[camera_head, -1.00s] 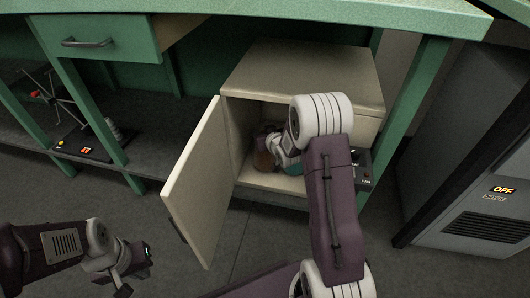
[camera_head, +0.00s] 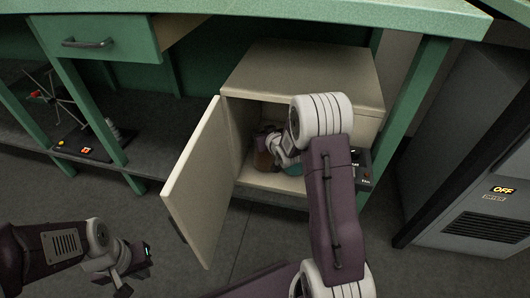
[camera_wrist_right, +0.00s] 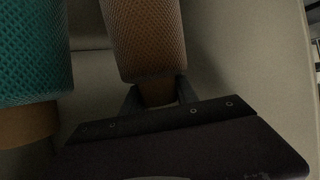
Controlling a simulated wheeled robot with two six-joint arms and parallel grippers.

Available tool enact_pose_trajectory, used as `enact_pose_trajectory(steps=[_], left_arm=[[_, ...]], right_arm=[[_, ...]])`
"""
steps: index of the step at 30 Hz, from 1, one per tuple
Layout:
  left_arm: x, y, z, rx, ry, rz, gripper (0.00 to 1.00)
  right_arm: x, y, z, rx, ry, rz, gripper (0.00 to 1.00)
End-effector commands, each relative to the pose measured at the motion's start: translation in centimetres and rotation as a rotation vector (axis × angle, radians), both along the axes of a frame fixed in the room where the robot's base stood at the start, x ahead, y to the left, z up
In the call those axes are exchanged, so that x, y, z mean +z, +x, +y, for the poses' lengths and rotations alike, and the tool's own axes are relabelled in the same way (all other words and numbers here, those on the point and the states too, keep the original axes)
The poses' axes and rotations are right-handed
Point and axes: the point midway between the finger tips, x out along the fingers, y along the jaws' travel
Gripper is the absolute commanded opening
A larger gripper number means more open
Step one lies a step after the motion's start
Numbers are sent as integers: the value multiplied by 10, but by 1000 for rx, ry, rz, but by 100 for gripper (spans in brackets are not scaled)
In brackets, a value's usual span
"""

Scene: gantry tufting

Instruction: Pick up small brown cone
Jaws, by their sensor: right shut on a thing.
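The small brown cone (camera_wrist_right: 145,38), wound with brown yarn, stands inside the open cream cabinet (camera_head: 305,75). My right gripper (camera_wrist_right: 158,95) is shut on the narrow bare end of the cone, one dark finger on each side. A teal cone (camera_wrist_right: 32,55) stands to the left of it in the wrist view, apart from the fingers. My left gripper (camera_head: 138,272) hangs over the floor at lower left, away from the cabinet; its jaws are too small to read.
The cabinet door (camera_head: 200,185) stands open to the left of my right arm. The green bench (camera_head: 270,12) is above. A low shelf at left holds a small device (camera_head: 88,150). A grey machine (camera_head: 475,180) stands at right. Floor is clear in front.

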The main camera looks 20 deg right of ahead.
Motion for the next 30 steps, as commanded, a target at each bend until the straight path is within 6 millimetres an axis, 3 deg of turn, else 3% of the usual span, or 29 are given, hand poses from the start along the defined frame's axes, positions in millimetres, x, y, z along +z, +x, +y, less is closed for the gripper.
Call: enact_pose_trajectory(steps=[11,19,30], left_arm=[[5,0,0,0,0,0,0],[46,0,0,0,0,0,0],[90,0,0,0,0,0,0]], right_arm=[[2,-2,0,0,2,11,0],[50,-1,0,0,0,3,0],[94,-82,3,-2,2,4,0]])
